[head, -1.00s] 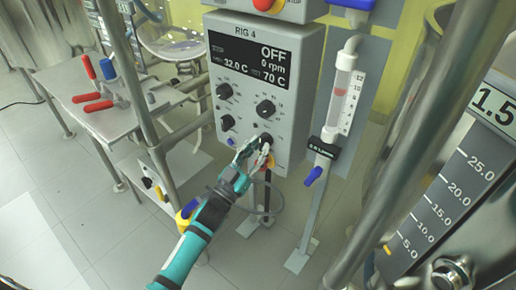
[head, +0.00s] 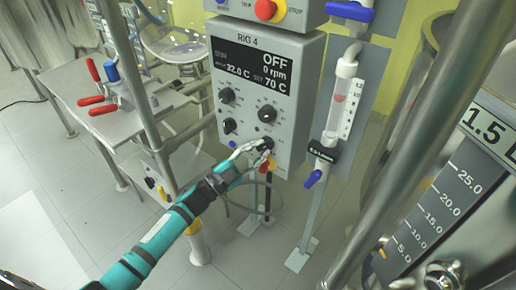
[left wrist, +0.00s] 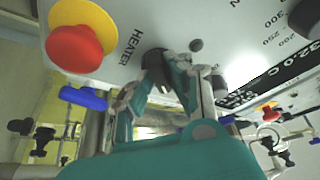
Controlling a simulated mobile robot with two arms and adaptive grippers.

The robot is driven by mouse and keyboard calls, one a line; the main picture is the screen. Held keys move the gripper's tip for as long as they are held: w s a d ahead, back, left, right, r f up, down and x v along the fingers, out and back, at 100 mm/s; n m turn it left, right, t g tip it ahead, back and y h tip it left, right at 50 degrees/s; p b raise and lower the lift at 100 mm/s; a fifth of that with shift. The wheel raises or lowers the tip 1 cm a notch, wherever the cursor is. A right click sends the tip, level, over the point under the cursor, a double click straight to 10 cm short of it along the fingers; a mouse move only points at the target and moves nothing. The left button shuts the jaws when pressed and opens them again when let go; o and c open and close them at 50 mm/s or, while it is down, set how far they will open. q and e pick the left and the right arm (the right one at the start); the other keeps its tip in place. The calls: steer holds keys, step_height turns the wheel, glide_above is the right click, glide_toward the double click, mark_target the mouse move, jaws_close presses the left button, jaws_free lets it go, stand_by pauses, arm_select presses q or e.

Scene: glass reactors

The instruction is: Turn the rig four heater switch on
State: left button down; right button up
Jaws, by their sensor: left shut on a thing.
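The rig four control box (head: 298,125) stands in the middle of the head view. Its display (head: 255,68) reads RIG 4, OFF, 0 rpm, 32.0 C and set 70 C. The heater switch, a small dark knob (left wrist: 153,56) beside the word HEATER, shows in the left wrist view. My left gripper (head: 262,149) is at the box's lower front and shut on this knob; the fingers largely hide it in the head view. In the left wrist view the fingers (left wrist: 158,72) sit on either side of the knob. My right gripper is not in view.
Several black dials (head: 227,96) sit above the switch. A red-and-yellow button (left wrist: 76,45) is close to the fingers. A flow tube (head: 340,98) with a blue valve (head: 313,178) stands to the right. A steel post (head: 130,75) and a bench (head: 75,75) are at left.

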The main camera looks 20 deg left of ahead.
arm_select(q)
steer(key=shift+r+m+g+h+p, duration=0.2)
steer(key=shift+m+g+p, duration=0.25)
steer(key=shift+m, duration=0.7)
steer(key=shift+r+m+g+h+p, duration=0.1)
steer(key=shift+m+g+h+p, duration=0.15)
steer(key=shift+m+g, duration=0.65)
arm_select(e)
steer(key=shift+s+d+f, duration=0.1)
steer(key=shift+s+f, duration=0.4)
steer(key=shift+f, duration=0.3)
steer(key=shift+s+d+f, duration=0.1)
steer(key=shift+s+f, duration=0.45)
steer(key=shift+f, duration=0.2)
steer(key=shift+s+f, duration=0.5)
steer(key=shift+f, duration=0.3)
arm_select(q)
steer(key=shift+m+t, duration=0.25)
steer(key=c, duration=1.3)
jaws_free()
steer(key=shift+w+f, duration=0.1)
steer(key=shift+o, duration=0.2)
steer(key=shift+s+a+f, duration=0.2)
steer(key=shift+s+a, duration=0.1)
steer(key=v, duration=1.1)
steer(key=shift+s+r, duration=0.1)
